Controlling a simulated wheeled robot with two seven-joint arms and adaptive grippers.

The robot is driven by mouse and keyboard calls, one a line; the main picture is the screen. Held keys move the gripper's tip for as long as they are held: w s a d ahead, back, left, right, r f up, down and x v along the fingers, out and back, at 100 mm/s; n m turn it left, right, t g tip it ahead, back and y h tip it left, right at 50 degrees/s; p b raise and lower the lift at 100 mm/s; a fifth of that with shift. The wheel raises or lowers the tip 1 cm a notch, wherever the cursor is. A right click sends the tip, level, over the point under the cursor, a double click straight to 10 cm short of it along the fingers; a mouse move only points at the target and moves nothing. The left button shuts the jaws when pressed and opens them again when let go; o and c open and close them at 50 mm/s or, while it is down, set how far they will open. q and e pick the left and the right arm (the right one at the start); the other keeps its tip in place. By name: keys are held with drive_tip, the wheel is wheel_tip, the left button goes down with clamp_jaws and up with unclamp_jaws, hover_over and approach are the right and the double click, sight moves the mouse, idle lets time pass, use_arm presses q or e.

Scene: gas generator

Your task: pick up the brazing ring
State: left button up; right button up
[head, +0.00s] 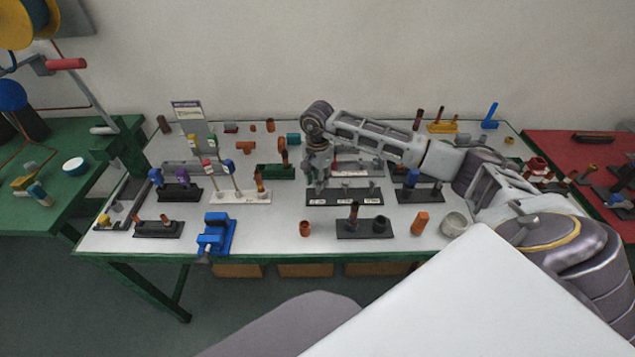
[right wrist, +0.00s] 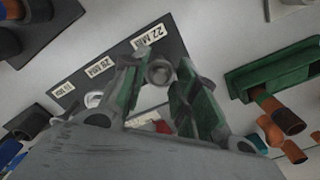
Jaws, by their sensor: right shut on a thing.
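My right gripper (head: 318,180) is over the left end of a dark labelled rack (head: 338,190) in the middle of the white table. In the right wrist view its green-lined fingers (right wrist: 161,88) are closed on a small round grey brazing ring (right wrist: 160,72) between the tips, beside the rack's "22 MM" label. The rack also shows in the right wrist view (right wrist: 115,62), with a second pale ring-shaped piece (right wrist: 93,98) next to the left finger. I cannot tell whether the held ring is clear of the rack. The left gripper is out of view.
A blue vise (head: 215,235) is clamped at the table's front edge. A dark block with fittings (head: 365,229) stands in front of the rack, and a green block with copper pieces (head: 275,171) is to its left. A grey bowl (head: 454,223) sits at the front right.

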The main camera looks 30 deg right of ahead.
drive_tip(key=shift+r, duration=0.1)
drive_tip(key=shift+r+p, duration=0.3)
drive_tip(key=shift+p, duration=0.15)
wheel_tip(320, 180, up, 7)
drive_tip(key=p, duration=0.3)
drive_tip(key=shift+r, duration=0.15)
use_arm(q)
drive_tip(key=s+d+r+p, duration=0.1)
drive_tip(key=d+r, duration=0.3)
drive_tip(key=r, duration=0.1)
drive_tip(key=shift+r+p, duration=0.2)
drive_tip(key=shift+p, duration=0.1)
use_arm(e)
wheel_tip(320, 180, up, 2)
drive_tip(key=shift+r, duration=0.2)
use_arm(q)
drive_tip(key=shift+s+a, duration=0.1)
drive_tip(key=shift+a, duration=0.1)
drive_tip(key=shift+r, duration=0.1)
use_arm(e)
drive_tip(key=shift+s, duration=0.1)
